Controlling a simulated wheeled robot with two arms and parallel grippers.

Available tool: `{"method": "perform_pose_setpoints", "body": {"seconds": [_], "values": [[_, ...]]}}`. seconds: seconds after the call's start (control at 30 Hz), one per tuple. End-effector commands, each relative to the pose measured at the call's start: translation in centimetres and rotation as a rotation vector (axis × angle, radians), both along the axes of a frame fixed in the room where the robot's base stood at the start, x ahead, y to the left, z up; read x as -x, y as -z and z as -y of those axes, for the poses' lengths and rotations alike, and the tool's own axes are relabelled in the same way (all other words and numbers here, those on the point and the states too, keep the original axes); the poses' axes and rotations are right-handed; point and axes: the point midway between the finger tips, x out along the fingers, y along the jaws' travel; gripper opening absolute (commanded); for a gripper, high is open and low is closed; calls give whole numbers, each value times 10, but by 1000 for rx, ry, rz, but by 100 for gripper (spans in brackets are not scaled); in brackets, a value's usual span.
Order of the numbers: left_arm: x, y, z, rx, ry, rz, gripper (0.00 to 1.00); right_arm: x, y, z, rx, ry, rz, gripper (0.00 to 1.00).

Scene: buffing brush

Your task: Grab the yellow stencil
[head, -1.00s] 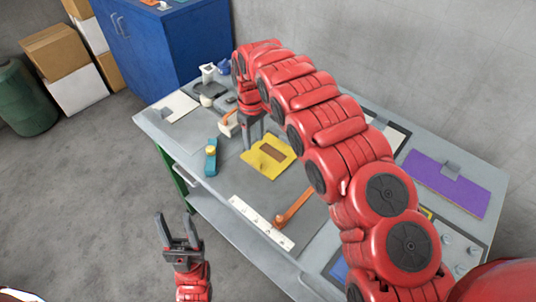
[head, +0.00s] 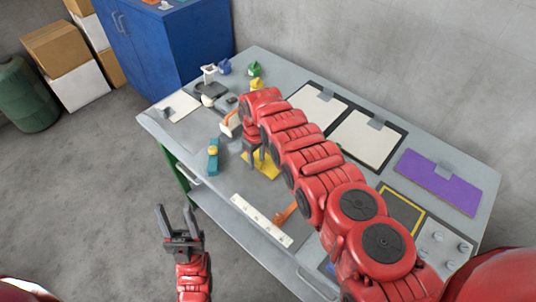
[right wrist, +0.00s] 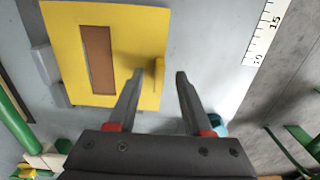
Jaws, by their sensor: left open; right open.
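The yellow stencil (right wrist: 70,40) is a flat yellow plate with a brown rectangular patch and a small raised yellow tab (right wrist: 160,74). It lies on the grey table, and the right arm partly hides it in the head view (head: 264,168). My right gripper (head: 252,160) is open and points down over the stencil. In the right wrist view its fingertips (right wrist: 161,74) are on either side of the tab, with a gap between them; I cannot tell if they touch the plate. My left gripper (head: 176,212) is open and empty, off the table's front edge.
A white ruler strip (head: 262,220) and an orange-handled tool (head: 285,213) lie in front on the table. A teal object (head: 213,158) stands left of the stencil. A purple board (head: 438,182) and clipped white sheets (head: 368,138) lie toward the back.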

Motion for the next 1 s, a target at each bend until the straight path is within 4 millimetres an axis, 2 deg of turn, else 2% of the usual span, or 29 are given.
{"method": "perform_pose_setpoints", "body": {"seconds": [0.27, 0.53, 1.0], "values": [[0, 0, 0, 0, 0, 0, 50, -1, 2, 1, 1, 2, 2, 50], [0, 0, 0, 0, 0, 0, 50, -1, 2, 1, 1, 2, 2, 1], [0, 0, 0, 0, 0, 0, 50, -1, 1, 1, 1, 2, 2, 0]]}}
